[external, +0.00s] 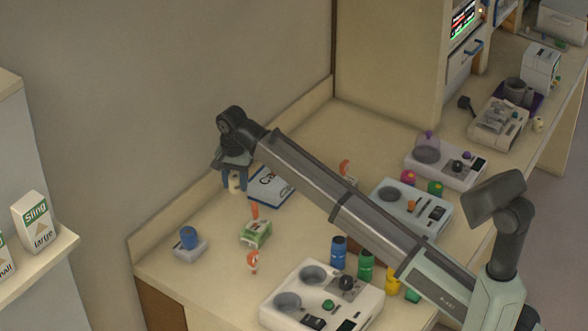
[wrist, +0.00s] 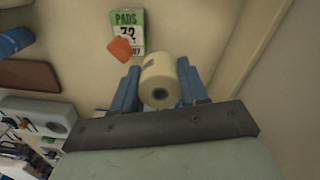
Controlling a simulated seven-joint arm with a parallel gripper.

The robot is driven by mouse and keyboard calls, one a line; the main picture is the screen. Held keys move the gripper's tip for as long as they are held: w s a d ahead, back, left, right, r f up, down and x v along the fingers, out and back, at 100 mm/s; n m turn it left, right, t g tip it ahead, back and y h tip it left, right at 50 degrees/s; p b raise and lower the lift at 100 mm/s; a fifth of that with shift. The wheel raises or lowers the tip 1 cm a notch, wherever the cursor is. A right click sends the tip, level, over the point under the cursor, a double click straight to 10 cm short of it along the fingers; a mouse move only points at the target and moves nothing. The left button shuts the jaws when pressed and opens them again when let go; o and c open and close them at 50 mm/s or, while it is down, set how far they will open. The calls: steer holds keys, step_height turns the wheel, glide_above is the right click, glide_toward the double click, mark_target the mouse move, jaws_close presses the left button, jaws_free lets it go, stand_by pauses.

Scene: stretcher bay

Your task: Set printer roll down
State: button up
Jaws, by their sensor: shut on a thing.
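The printer roll (wrist: 159,76) is a cream-coloured roll with a dark core hole. In the wrist view it sits between the two blue fingers of my gripper (wrist: 158,88), which is shut on it. In the external view my gripper (external: 235,180) points down near the back wall at the left end of the counter (external: 205,278). The roll (external: 235,185) shows there as a small pale shape between the fingers. I cannot tell whether its bottom touches the counter.
A green pads box (external: 256,233) with an orange item stands in front of my gripper. A blue-capped item on a grey base (external: 190,244) is to the left. A blue-and-white card (external: 270,187) lies right of the gripper. White devices (external: 322,295) fill the counter's right side.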

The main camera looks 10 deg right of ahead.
steer(key=s+d+n, duration=0.1)
steer(key=s+d, duration=1.3)
steer(key=d, duration=0.3)
steer(key=shift+n, duration=0.3)
steer(key=shift+w+d+f, duration=0.1)
steer(key=shift+f, duration=3.85)
steer(key=shift+w+d+f, duration=0.1)
steer(key=shift+f, duration=3.8)
steer(key=shift+f, duration=0.1)
steer(key=o, duration=1.1)
steer(key=shift+c, duration=0.2)
step_height(320, 180, up, 12)
